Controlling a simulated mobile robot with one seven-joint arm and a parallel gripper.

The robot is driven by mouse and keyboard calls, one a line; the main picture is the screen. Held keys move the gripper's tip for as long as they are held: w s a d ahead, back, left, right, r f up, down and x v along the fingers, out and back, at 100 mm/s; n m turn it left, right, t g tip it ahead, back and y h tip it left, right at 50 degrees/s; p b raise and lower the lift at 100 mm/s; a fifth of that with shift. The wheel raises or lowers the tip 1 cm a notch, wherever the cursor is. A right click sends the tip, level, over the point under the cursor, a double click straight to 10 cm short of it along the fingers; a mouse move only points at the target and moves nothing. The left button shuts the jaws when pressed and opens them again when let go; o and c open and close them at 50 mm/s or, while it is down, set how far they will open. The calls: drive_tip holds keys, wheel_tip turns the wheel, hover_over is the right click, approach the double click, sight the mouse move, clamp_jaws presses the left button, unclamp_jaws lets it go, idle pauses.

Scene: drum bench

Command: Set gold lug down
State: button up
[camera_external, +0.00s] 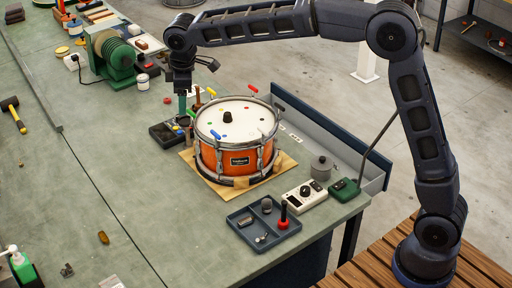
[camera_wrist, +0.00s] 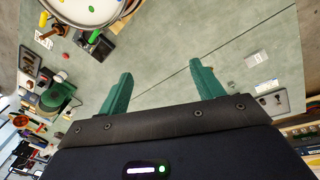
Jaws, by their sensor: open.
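My gripper (camera_external: 186,106) points down behind the left side of the orange snare drum (camera_external: 232,158). In the wrist view my gripper's green fingers (camera_wrist: 162,68) are spread apart, with only bare bench between them. A small amber-gold piece (camera_external: 103,237) lies alone on the bench at the front left; I cannot tell whether it is the gold lug. A dark parts tray (camera_external: 162,133) stands left of the drum, below my gripper, and holds small coloured pieces too small to identify. The drum edge (camera_wrist: 118,12) shows at the wrist view's top left.
A green machine (camera_external: 117,58) stands behind the gripper. A yellow-handled hammer (camera_external: 16,117) lies far left. The bench's middle left is mostly clear.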

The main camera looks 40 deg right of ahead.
drive_tip(key=s+d+r+m+t, duration=0.1)
drive_tip(key=s+d+r+m, duration=0.2)
drive_tip(key=s+d, duration=0.7)
drive_tip(key=s+d+r+m, duration=0.3)
drive_tip(key=s+d, duration=0.4)
drive_tip(key=d, duration=0.8)
drive_tip(key=s+d+f+m, duration=0.2)
drive_tip(key=s+d+f, duration=0.1)
drive_tip(key=s, duration=0.4)
drive_tip(key=s+d+f+m+t, duration=0.1)
drive_tip(key=s+d+f+m, duration=0.1)
drive_tip(key=s+d, duration=0.4)
drive_tip(key=s+d+f+m, duration=0.2)
drive_tip(key=s+d+f, duration=0.2)
drive_tip(key=s, duration=0.6)
drive_tip(key=shift+d+f+t, duration=0.25)
drive_tip(key=shift+d+t, duration=0.05)
drive_tip(key=shift+d, duration=0.25)
